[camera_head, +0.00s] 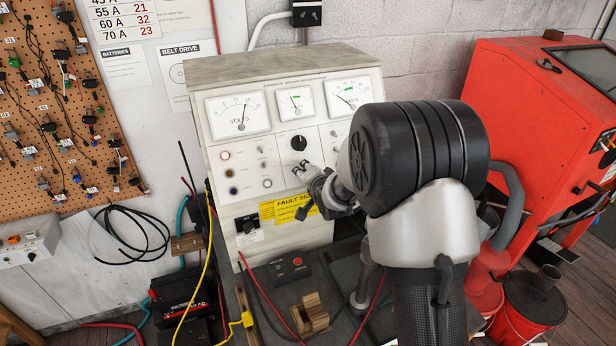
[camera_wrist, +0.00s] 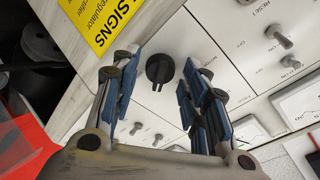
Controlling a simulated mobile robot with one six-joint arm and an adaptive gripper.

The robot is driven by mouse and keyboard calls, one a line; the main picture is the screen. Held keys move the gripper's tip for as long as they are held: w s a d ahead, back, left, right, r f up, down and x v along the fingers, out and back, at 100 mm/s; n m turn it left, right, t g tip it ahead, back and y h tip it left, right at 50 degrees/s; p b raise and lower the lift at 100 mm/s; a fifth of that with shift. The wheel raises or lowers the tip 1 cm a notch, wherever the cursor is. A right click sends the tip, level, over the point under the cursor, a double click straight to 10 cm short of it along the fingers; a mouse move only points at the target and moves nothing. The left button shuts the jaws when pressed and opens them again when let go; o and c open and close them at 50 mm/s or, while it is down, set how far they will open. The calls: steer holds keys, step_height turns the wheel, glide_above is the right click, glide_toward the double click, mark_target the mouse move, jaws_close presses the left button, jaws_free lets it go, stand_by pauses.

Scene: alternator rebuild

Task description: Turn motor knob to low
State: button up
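The wrist view shows a black knob (camera_wrist: 160,69) with a small pointer tab directed toward the bottom of that view. My gripper (camera_head: 302,168) is in front of the panel, just below the knob in the head view. In the wrist view my gripper (camera_wrist: 158,76) is open, with blue-padded fingers either side of the knob and visible gaps. Contact is not visible. The low mark is not legible.
Toggle switches (camera_wrist: 279,36) stick out of the panel beside the knob. A yellow sign (camera_head: 282,209) is below it. A bench with a wooden block (camera_head: 311,315) and cables lies below; a red cabinet (camera_head: 520,100) stands right.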

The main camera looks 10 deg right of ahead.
steer(key=shift+o, duration=0.4)
steer(key=shift+s, duration=0.1)
steer(key=v, duration=1.1)
steer(key=shift+s+r, duration=0.2)
steer(key=shift+s, duration=0.15)
steer(key=shift+d, duration=0.1)
